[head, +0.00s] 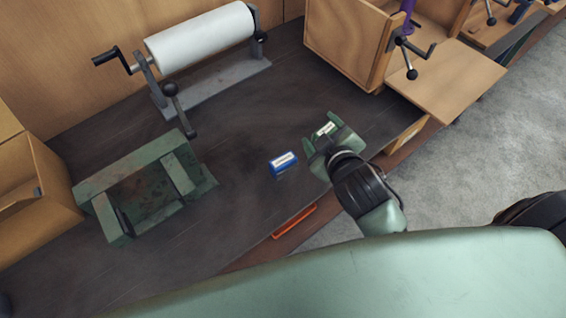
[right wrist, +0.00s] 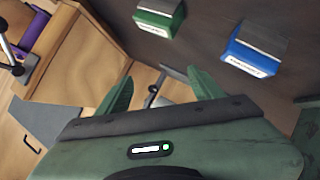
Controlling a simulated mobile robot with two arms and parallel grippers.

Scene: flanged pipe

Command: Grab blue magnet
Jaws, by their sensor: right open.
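The blue magnet (head: 283,164) is a small blue block with a white label, lying on the dark bench top near the middle of the head view. It also shows at the upper right of the right wrist view (right wrist: 253,50). My right gripper (head: 322,133) is open, just right of the blue magnet and apart from it. In the right wrist view, its two green fingers (right wrist: 160,73) hold nothing between them. A green magnet (right wrist: 158,17) with a white label stands beyond the fingertips there. In the head view, its label (head: 326,128) shows by the gripper. My left gripper is not in view.
A green metal frame (head: 92,188) stands on the bench at left. A white roll on a cranked stand (head: 202,37) is at the back. A wooden box (head: 345,45) stands at upper right. An orange handle (head: 294,221) is at the front edge. Bench around the blue magnet is clear.

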